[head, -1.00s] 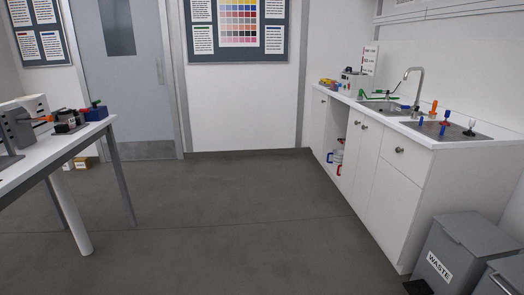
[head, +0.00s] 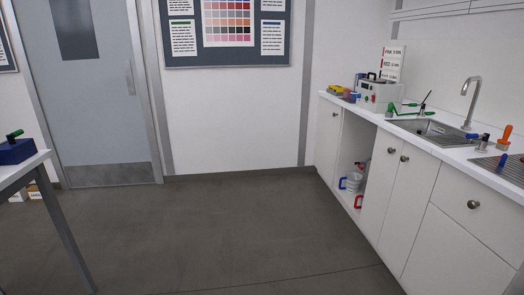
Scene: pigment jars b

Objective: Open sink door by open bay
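The white sink cabinet runs along the right wall in the head view, with a metal sink (head: 428,130) and a curved tap (head: 472,98) in its counter. The open bay (head: 352,150) shows a dark gap with jugs (head: 352,182) inside. Just right of the bay is a closed white door (head: 379,185) with a round knob (head: 391,150). Another closed door (head: 408,210) with a knob (head: 404,158) adjoins it. Left of the bay is a closed narrow door (head: 327,138). My gripper is not in view.
A table (head: 42,160) with a dark blue block stands at the left edge. Small boxes (head: 18,196) lie beneath it. A grey door (head: 85,95) is at the back left. The grey floor (head: 220,230) between table and cabinet is clear.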

